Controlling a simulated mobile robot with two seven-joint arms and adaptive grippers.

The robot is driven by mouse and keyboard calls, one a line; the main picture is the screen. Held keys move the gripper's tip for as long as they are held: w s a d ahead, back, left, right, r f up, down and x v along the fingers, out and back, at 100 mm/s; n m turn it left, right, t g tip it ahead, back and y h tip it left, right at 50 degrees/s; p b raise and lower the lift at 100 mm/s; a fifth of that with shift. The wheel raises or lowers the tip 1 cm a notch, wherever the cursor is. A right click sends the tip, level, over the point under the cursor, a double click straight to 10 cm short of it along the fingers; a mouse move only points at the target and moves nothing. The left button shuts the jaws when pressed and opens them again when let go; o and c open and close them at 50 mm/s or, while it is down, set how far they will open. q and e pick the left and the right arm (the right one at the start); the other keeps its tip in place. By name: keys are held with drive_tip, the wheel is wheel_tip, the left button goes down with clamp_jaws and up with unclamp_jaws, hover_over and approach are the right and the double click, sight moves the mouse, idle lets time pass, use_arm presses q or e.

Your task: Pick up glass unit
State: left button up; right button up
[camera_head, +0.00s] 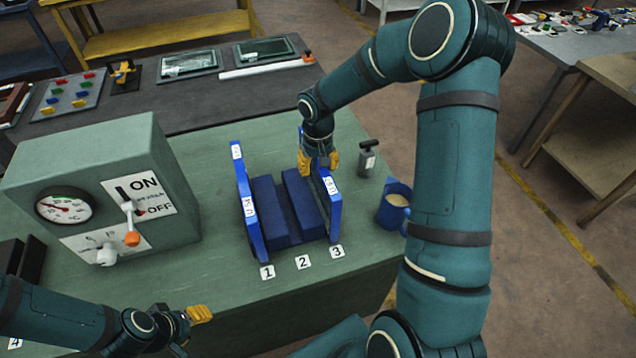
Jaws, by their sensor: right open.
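My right gripper (318,160), with yellow fingertips, is open above the far right end of a blue rack (270,215) on the green table. The rack has upright blue side plates with white labels and slots between dark blue blocks. I cannot tell whether a glass pane stands by its right plate. Two dark, framed, glass-like panels lie flat at the back, one on the left (188,64) and one on the right (266,50); my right gripper is apart from both. My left gripper (200,314) is at the lower left, away from the rack, its fingers only partly visible.
A grey-green control box (110,180) with gauge and ON/OFF lever stands left. A blue mug (394,205) and small dark device (367,158) stand right of the rack. Number tags 1, 2, 3 lie before it. A white bar (265,68) lies near the panels.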

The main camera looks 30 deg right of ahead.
clamp_jaws()
drive_tip(key=shift+r, duration=0.1)
